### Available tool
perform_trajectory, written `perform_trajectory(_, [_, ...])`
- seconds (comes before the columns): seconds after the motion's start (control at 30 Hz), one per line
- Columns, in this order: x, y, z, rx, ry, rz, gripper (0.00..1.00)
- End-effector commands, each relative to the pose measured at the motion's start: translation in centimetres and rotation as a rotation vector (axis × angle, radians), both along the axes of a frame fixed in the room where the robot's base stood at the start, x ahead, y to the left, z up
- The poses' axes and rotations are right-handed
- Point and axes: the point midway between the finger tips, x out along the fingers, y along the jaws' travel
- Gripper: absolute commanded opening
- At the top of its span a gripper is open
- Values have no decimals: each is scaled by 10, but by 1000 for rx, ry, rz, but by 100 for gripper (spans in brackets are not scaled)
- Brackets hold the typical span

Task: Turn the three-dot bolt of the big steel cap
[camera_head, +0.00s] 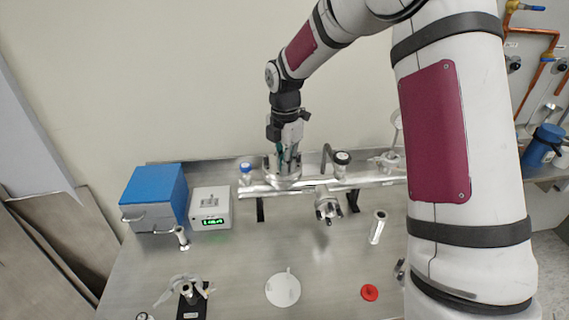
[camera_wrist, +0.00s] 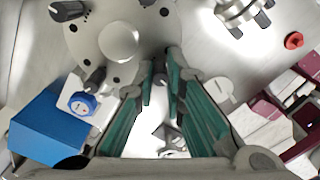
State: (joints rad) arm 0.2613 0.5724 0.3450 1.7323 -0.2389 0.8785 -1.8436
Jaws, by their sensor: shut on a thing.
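The big steel cap (camera_wrist: 85,40) is a round plate with dark holes, at the top of the wrist view. In the head view it sits on the steel pipe, below my gripper (camera_head: 290,158). In the wrist view the teal fingers of my gripper (camera_wrist: 160,76) come down at the cap's edge and are shut on a bolt, which they mostly hide. Other dark-ended bolts stand around the cap, one at the upper left (camera_wrist: 67,11) and one at the lower left (camera_wrist: 95,80). I cannot make out the dots on the held bolt.
A blue box (camera_head: 154,195) and a white display box (camera_head: 210,208) stand left of the pipe (camera_head: 255,189). A flanged port (camera_head: 328,207) faces forward. A white disc (camera_head: 283,289) and a red ring (camera_head: 370,292) lie on the table's front part, with clear metal between.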

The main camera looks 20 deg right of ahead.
Motion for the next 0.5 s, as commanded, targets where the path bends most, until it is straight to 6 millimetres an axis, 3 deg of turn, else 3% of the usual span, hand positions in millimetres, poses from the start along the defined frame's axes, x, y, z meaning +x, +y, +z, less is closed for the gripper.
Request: perform_trajectory(0.5, [-1,-1,0,-3,0,-469,0])
